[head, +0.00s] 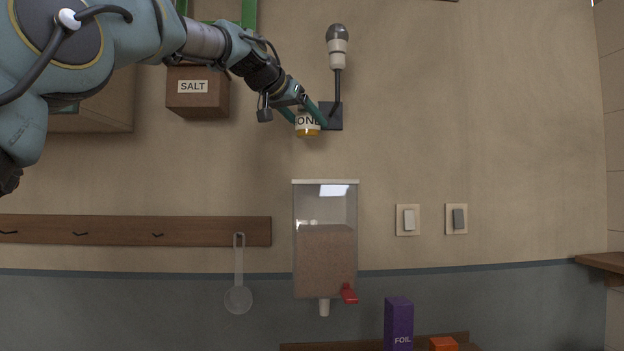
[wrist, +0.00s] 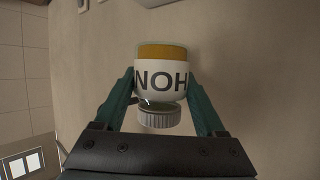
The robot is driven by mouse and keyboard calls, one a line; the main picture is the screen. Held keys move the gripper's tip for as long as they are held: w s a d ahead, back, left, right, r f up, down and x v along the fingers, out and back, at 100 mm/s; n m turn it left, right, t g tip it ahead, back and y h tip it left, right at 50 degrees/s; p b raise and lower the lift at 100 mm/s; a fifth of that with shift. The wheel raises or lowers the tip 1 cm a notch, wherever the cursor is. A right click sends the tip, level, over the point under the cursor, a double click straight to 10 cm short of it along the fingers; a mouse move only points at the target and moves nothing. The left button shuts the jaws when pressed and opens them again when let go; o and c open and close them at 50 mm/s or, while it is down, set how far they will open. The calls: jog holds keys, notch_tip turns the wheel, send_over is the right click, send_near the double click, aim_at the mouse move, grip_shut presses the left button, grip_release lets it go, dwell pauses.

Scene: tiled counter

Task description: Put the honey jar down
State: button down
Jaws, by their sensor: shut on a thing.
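The honey jar (head: 307,129) is a small jar with amber contents and a white label, part of whose lettering shows. My gripper (head: 309,116) is shut on it and holds it in the air in front of the wall, above the clear dispenser. In the wrist view the jar (wrist: 161,72) sits between the two green fingers of my gripper (wrist: 161,100). Its grey ribbed lid (wrist: 159,118) points toward the gripper's palm, and its label reads upside down. No surface touches the jar in either view.
A clear dispenser (head: 325,245) with a red tap hangs below the jar. A wall lamp (head: 338,55) is close to the right. A SALT box (head: 197,95) is at the left. Switches (head: 408,220), a hook rail (head: 120,230) with a scoop (head: 238,297), and a purple FOIL box (head: 398,322) are lower.

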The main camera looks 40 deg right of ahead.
notch_tip(320, 180, down, 10)
jog(key=shift+r, duration=0.15)
dwell(0.4)
grip_release()
jog(key=b+v, duration=0.5)
jog(key=v, duration=0.7)
jog(key=shift+b, duration=0.3)
jog(key=shift+w, duration=0.15)
